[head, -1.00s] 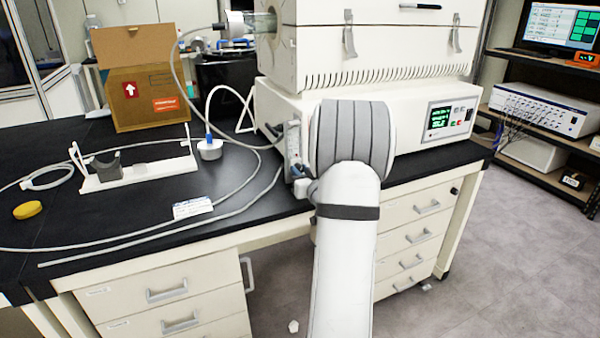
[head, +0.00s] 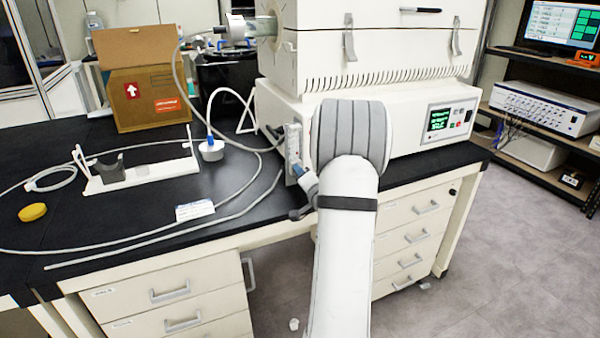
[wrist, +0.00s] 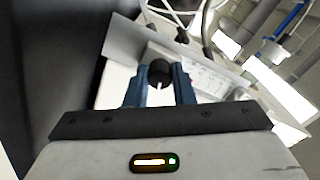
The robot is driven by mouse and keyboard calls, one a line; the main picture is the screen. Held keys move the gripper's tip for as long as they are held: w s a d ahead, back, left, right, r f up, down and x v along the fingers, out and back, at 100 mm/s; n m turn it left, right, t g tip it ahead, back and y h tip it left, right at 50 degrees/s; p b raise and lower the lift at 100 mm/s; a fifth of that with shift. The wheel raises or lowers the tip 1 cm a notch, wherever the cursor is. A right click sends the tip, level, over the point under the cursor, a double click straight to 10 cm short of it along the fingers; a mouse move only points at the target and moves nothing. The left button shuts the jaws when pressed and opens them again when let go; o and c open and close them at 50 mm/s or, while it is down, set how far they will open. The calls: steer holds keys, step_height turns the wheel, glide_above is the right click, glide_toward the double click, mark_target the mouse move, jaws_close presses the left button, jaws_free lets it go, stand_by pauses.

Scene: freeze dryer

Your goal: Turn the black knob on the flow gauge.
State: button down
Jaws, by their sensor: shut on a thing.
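The flow gauge (head: 293,145) is a narrow upright white panel on the left front of the white machine. Its black knob (wrist: 160,73) shows in the wrist view as a dark round shape with a pale mark. The two blue fingers of my gripper (wrist: 159,86) stand on either side of the knob and are shut on it. In the head view my gripper (head: 299,172) is at the lower part of the gauge. There the knob itself is hidden by the gripper and arm.
The white machine (head: 405,115) stands on the black bench (head: 120,225). The bench front left of my arm is mostly clear.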

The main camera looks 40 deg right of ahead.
steer(key=m+p, duration=0.1)
steer(key=m, duration=0.3)
steer(key=shift+m+p, duration=0.3)
steer(key=shift+p, duration=0.1)
steer(key=m+p, duration=0.2)
steer(key=m, duration=0.2)
steer(key=shift+r+m, duration=0.1)
steer(key=shift+m, duration=0.2)
steer(key=m+p, duration=0.2)
steer(key=m, duration=0.2)
steer(key=shift+m, duration=0.3)
steer(key=shift+m+p, duration=0.85)
steer(key=shift+m, duration=1.35)
steer(key=c, duration=1.2)
jaws_free()
steer(key=shift+c, duration=0.2)
steer(key=shift+s, duration=0.1)
